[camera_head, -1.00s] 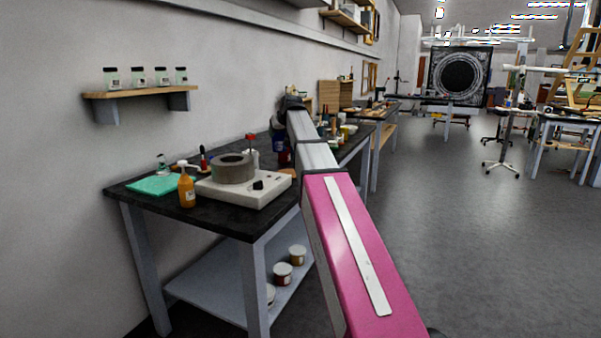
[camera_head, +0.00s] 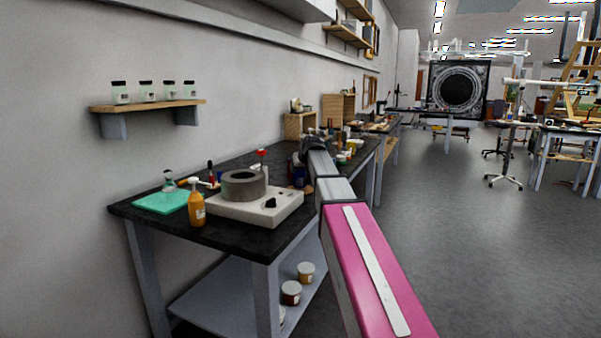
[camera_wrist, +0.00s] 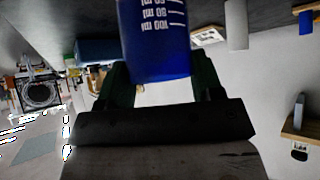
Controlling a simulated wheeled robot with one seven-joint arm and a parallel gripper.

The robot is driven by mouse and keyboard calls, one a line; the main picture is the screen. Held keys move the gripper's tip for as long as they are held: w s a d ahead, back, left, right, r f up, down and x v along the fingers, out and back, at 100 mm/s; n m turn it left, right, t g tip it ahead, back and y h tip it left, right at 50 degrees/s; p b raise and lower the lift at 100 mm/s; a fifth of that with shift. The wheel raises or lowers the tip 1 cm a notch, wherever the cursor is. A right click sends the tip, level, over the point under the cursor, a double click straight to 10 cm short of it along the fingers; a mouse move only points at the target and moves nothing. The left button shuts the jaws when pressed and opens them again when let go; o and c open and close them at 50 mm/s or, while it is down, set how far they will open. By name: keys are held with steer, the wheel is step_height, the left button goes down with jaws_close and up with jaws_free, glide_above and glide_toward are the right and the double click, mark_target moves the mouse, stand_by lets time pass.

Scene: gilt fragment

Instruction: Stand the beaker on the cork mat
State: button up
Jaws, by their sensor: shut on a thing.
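The beaker (camera_wrist: 155,40) is blue with white measuring marks. In the wrist view it sits between the two dark green fingers of my gripper (camera_wrist: 162,82), which is shut on it. The marks read upside down in this view. In the head view my gripper (camera_head: 313,145) is over the dark workbench, right of the hot plate, and part of the blue beaker (camera_head: 300,174) shows below it. I cannot tell whether the beaker touches the bench.
Several small jars and bottles stand farther back along the bench. A wall shelf (camera_head: 150,105) is at left.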

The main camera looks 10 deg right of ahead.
steer(key=shift+f, duration=0.65)
steer(key=o, duration=1.3)
steer(key=shift+f, duration=0.1)
steer(key=shift+c, duration=0.2)
steer(key=v, duration=1.2)
steer(key=shift+s, duration=0.1)
